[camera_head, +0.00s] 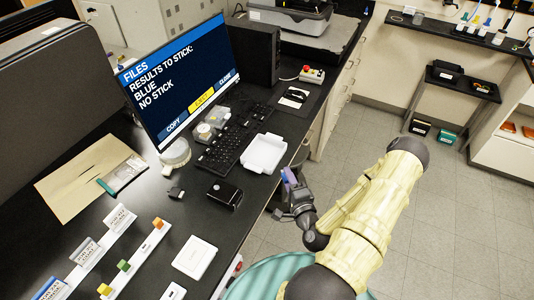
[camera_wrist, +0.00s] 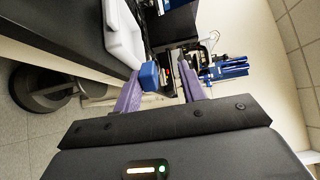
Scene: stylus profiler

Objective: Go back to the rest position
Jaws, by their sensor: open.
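My gripper (camera_head: 289,177) hangs beside the front edge of the black desk, right of the white tray, over the floor. My arm reaches to it from the lower right. In the wrist view my gripper (camera_wrist: 164,82) shows two purple fingers spread apart. A small blue block (camera_wrist: 149,75) shows next to the left finger. I cannot tell whether it touches the finger or lies beyond it.
The desk holds a white tray (camera_head: 264,153), a keyboard (camera_head: 233,138), a black box-shaped device (camera_head: 224,195) and a monitor (camera_head: 185,80) reading "RESULTS TO STICK: BLUE NO STICK". A low black shelf (camera_head: 463,84) stands at the back right.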

